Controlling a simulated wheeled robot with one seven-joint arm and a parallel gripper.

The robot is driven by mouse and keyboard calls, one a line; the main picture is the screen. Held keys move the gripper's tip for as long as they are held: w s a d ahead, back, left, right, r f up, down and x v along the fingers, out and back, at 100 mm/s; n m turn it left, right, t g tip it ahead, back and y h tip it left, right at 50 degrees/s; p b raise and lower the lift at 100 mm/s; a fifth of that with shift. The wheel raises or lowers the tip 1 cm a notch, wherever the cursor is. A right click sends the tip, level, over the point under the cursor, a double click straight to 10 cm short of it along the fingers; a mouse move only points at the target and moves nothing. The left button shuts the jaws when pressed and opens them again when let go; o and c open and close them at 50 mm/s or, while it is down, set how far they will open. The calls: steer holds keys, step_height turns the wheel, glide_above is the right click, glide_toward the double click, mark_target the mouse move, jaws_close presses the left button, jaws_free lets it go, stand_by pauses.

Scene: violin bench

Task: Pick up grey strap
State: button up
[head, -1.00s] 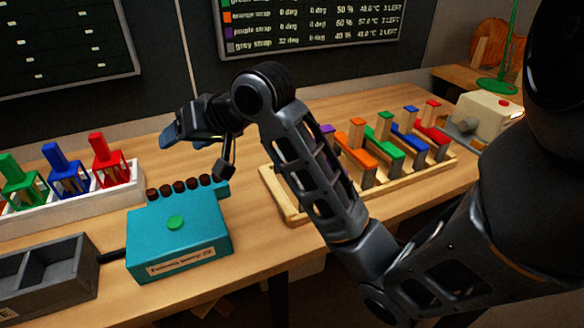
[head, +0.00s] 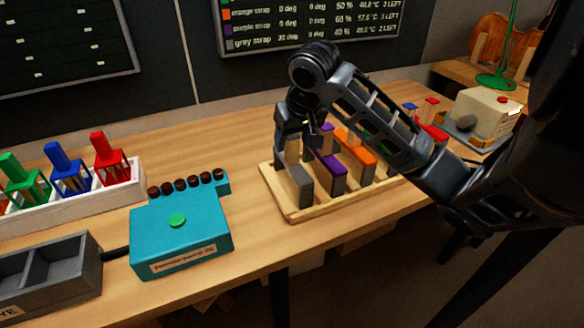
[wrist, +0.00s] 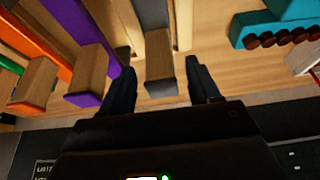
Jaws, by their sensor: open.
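The grey strap (head: 299,186) stands at the left end of the wooden rack (head: 292,214), a grey piece paired with a pale wooden block. In the wrist view the grey strap (wrist: 152,14) runs along the wood, and its wooden block with a grey end (wrist: 159,66) lies between my fingers. My gripper (head: 300,140) is over the left end of the rack, pointing down. In the wrist view my gripper (wrist: 160,88) is open, one finger on each side of the block, with gaps visible. Whether either finger touches it I cannot tell.
The purple strap (head: 330,164) stands close beside the grey one, then the orange strap (head: 357,148). A teal box (head: 180,236) with a green button sits left of the rack. My arm hides part of the rack. Bench between box and rack is clear.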

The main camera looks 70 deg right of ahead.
mark_target(292, 164)
steer(key=shift+x, duration=1.9)
steer(key=shift+c, duration=0.3)
jaws_close()
